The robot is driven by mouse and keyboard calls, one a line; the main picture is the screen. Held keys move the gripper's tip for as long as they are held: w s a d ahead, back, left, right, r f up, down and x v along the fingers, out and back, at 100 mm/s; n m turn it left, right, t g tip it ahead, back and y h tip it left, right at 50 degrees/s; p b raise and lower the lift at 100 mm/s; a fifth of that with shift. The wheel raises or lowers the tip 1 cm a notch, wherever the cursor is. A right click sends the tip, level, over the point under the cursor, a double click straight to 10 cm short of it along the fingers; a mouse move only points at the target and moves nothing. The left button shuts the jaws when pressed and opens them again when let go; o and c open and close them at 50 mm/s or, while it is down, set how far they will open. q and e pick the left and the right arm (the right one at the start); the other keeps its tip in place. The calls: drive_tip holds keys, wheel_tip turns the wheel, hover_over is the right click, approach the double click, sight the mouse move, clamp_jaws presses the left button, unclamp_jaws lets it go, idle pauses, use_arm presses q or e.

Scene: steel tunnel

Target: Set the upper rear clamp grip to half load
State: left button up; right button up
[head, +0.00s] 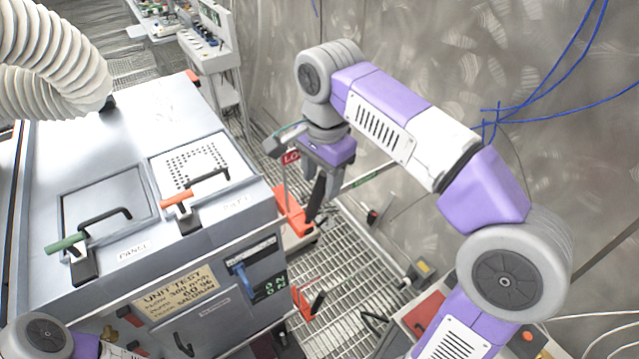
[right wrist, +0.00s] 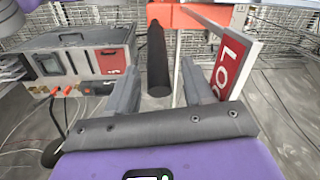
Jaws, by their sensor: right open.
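The upper rear clamp is an orange bracket (head: 292,212) at the rear edge of the grey unit, and it also shows at the top of the right wrist view (right wrist: 190,15). Its black grip (right wrist: 157,62) hangs down between the fingers in the right wrist view, nearer the left finger. My right gripper (right wrist: 161,75) is open around or just short of the grip, with gaps visible on both sides. In the head view the gripper's purple palm is above the clamp. A red "LO" plate (right wrist: 234,65) stands right of the fingers. My left gripper is out of view.
A lower orange clamp (head: 304,303) with a black grip is below. The grey unit (head: 110,190) carries lids with green and orange handles. A grey case (right wrist: 75,55) with cables lies behind. Grated floor (head: 365,270) and a steel wall (head: 420,40) lie to the right.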

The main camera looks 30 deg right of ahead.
drive_tip(key=shift+f, duration=0.6)
drive_tip(key=shift+s+f, duration=0.2)
drive_tip(key=shift+f, duration=0.1)
drive_tip(key=shift+w, duration=0.15)
drive_tip(key=shift+c, duration=0.3)
clamp_jaws()
